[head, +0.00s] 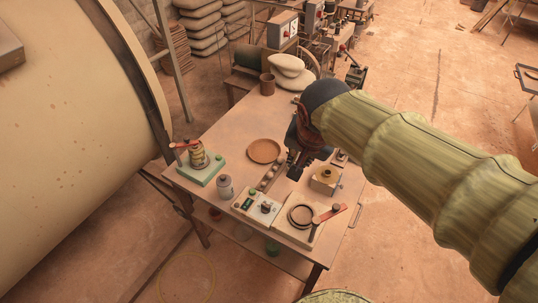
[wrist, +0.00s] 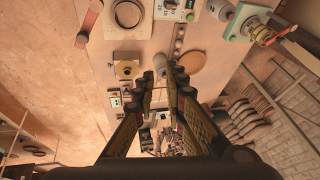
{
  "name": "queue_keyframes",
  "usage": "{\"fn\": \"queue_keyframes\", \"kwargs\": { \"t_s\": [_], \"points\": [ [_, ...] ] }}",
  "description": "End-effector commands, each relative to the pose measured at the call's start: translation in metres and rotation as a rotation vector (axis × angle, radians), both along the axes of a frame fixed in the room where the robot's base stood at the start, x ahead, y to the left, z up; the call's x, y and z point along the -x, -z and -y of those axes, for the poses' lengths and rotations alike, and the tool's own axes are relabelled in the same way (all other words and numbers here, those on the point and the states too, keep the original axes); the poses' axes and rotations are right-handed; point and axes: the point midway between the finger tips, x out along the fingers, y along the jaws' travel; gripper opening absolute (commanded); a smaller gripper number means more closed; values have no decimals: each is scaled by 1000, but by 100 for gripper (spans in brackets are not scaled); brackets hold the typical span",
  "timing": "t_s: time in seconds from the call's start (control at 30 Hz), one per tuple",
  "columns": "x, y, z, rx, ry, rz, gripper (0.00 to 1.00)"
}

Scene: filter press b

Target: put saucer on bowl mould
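The saucer is a flat brown round dish (head: 264,151) lying on the table, left of my gripper; it also shows in the wrist view (wrist: 191,69), just right of the fingertips. My gripper (head: 294,172) hangs above the table, its fingers apart with nothing held between them. I cannot tell for certain which thing is the bowl mould. A yellowish square block with a round centre (head: 325,179) stands right of my gripper and shows in the wrist view (wrist: 127,69). A dark-rimmed round form (head: 301,215) sits on a pale board at the near edge.
A control box (head: 256,205), a grey jar (head: 225,186) and a green-based device (head: 203,168) line the near left. A brown cup (head: 267,84) and pale stacked forms (head: 291,72) stand at the back. The table's left middle is clear.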

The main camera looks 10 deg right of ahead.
Motion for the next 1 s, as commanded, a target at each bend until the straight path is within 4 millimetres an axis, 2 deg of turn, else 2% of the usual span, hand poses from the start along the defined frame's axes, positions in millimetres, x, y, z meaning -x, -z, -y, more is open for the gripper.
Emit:
{"fn": "queue_keyframes", "kwargs": {
  "t_s": [0.03, 0.27, 0.4, 0.6, 0.7, 0.8, 1.0],
  "points": [
    [-21, 14, -2, -24, 77, -9, 13],
    [-112, 66, -10, -150, 485, -3, 13],
    [-165, 111, -20, -223, 729, 13, 13],
    [-230, 187, -37, -324, 1057, 49, 13],
    [-253, 220, -44, -365, 1186, 68, 13],
    [-267, 246, -50, -397, 1283, 82, 13],
    [-281, 270, -55, -428, 1368, 98, 13]
  ]
}}
